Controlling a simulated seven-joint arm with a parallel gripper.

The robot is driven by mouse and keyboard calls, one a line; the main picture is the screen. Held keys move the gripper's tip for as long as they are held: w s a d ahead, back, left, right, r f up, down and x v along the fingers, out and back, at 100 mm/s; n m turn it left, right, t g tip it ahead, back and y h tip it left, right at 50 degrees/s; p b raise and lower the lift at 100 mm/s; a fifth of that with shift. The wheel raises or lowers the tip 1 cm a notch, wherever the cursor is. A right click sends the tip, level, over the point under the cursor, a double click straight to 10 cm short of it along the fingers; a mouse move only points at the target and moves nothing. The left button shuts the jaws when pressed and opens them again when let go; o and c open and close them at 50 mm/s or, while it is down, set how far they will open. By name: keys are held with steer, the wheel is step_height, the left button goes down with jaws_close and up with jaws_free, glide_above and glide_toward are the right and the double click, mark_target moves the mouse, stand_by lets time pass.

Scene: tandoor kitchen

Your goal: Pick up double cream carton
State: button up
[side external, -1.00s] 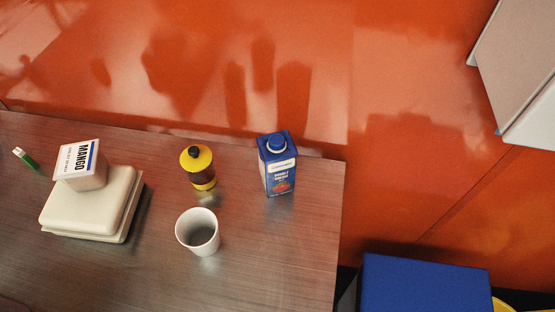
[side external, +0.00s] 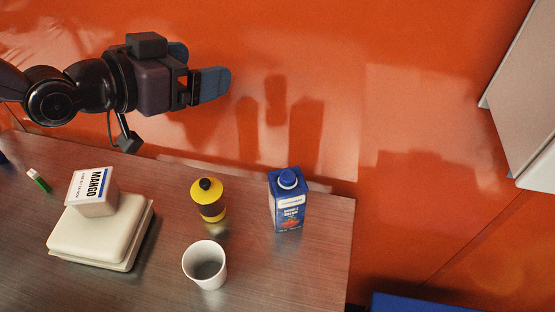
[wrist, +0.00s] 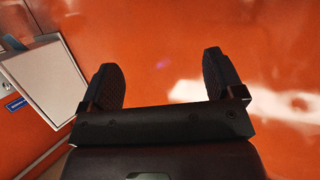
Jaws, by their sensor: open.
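The double cream carton (side external: 287,205) is blue with a blue cap and stands upright near the right end of the table. My gripper (side external: 204,80) is at the upper left in the side view, up and to the left of the carton and apart from it. It also shows in the wrist view (wrist: 162,78), with its two dark fingers spread apart and nothing between them.
A yellow-and-dark bottle (side external: 208,200) and a white cup (side external: 205,265) stand left of the carton. A mango tub (side external: 93,192) sits on a cream box (side external: 95,240). A green-and-white item (side external: 38,179) lies far left. The table's (side external: 325,270) right edge is close to the carton.

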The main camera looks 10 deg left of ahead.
steer(key=s+d+f+m+h, duration=0.1)
steer(key=d+f+h, duration=0.1)
steer(key=d+f, duration=0.45)
steer(key=m+t+h, duration=0.1)
steer(key=t+h, duration=0.1)
glide_above(281, 183)
steer(key=v, duration=0.2)
step_height(281, 183, down, 4)
steer(key=shift+w+f, duration=0.15)
steer(key=shift+f, duration=0.05)
step_height(281, 183, down, 7)
steer(key=shift+f, duration=0.1)
steer(key=shift+w+d+r, duration=0.3)
steer(key=shift+w+d, duration=0.5)
steer(key=shift+w, duration=0.1)
steer(key=shift+w+d, duration=0.2)
steer(key=shift+w, duration=0.05)
steer(key=shift+r, duration=0.1)
steer(key=c, duration=1.3)
